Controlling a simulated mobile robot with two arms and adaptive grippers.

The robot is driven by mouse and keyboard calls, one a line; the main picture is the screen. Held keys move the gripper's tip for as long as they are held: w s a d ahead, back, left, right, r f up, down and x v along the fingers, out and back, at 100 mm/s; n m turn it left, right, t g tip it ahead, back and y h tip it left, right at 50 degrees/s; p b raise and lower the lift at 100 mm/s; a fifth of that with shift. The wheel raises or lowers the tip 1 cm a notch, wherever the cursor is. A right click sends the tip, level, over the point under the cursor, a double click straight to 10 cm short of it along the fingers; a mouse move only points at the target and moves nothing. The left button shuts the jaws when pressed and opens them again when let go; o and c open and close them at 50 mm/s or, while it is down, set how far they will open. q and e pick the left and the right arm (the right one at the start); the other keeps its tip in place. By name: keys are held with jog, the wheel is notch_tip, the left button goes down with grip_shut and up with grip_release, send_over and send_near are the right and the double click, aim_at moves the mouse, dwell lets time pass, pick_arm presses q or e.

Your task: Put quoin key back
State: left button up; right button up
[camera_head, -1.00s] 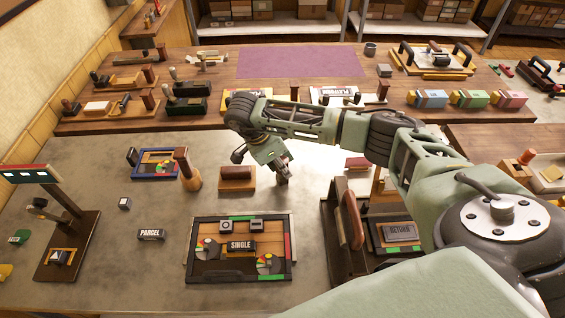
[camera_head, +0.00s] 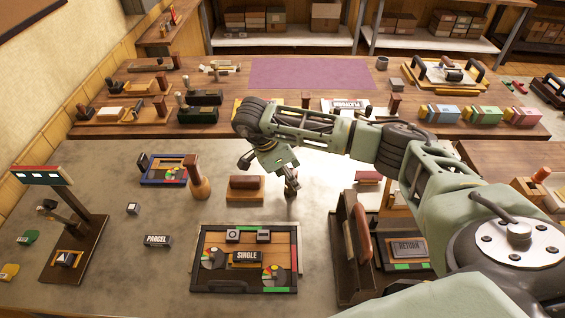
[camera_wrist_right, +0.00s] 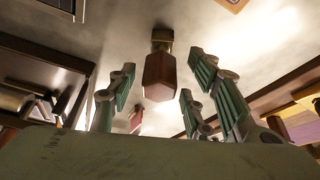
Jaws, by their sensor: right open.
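A red-brown, faceted wooden piece with a tan collar (camera_wrist_right: 159,76) shows between and beyond the fingers. I cannot tell for sure which tool it is. An upright wooden tool with a dark handle (camera_head: 198,178) stands left of the brown block. I cannot tell which thing is the quoin key. My left gripper is not in view.
A framed tray with a SINGLE block (camera_head: 247,257) lies in front. A PARCEL block (camera_head: 157,241) and a small cube (camera_head: 133,208) lie left. A blue-edged tray (camera_head: 166,170) is behind them. A dark rack (camera_head: 345,262) stands right. Bare table lies between.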

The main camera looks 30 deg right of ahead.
jog(key=s+b+v, duration=0.1)
jog(key=v, duration=0.9)
jog(key=shift+w+a+r+b, duration=0.2)
jog(key=shift+w+r+b, duration=0.15)
jog(key=shift+w, duration=0.1)
